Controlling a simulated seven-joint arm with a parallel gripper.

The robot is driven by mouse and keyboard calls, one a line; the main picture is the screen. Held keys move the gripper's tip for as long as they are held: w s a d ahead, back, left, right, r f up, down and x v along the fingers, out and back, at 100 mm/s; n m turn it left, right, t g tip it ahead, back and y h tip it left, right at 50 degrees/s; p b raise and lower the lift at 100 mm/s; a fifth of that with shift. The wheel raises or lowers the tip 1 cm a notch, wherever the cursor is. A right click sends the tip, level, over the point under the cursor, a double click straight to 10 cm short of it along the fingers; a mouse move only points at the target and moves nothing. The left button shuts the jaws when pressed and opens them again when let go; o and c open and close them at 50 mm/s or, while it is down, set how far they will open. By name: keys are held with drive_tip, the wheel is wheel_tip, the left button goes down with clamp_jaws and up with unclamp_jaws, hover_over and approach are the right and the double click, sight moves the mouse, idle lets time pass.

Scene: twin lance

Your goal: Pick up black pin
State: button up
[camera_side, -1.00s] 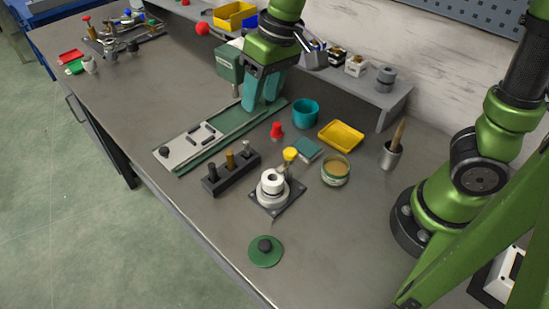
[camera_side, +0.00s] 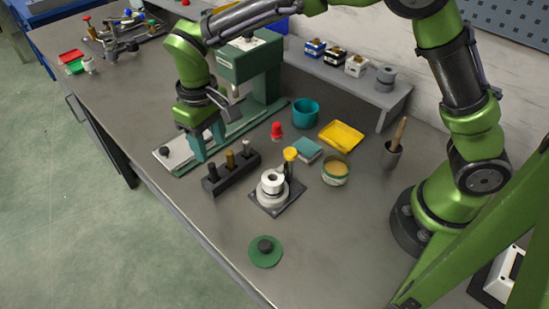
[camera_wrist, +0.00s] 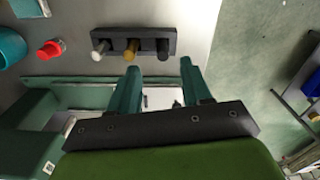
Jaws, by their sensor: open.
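The black pin (camera_side: 212,173) stands upright at the near-left end of a dark rack (camera_side: 236,178). A brass pin (camera_side: 230,161) and a silver pin (camera_side: 246,149) stand in the same rack. In the wrist view the black pin (camera_wrist: 163,47) is at the right end of the rack (camera_wrist: 117,33), just beyond the fingertips. My gripper (camera_side: 207,150) has teal fingers, spread and empty, above the press's grey plate and behind the rack. In the wrist view the open fingers (camera_wrist: 158,66) point towards the rack, with the black pin roughly between their lines.
The green press (camera_side: 250,65) stands behind, on its long base. A red-topped piece (camera_side: 277,130), a teal cup (camera_side: 305,112) and a yellow tray (camera_side: 341,136) are right of the rack. A white round fixture (camera_side: 271,187) is close by. The bench front-left of the rack is clear.

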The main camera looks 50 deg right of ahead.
sight(211, 165)
drive_tip(key=f, duration=0.7)
drive_tip(key=shift+w+a+f, duration=0.2)
drive_tip(key=shift+w+f, duration=0.05)
drive_tip(key=shift+f, duration=0.1)
clamp_jaws()
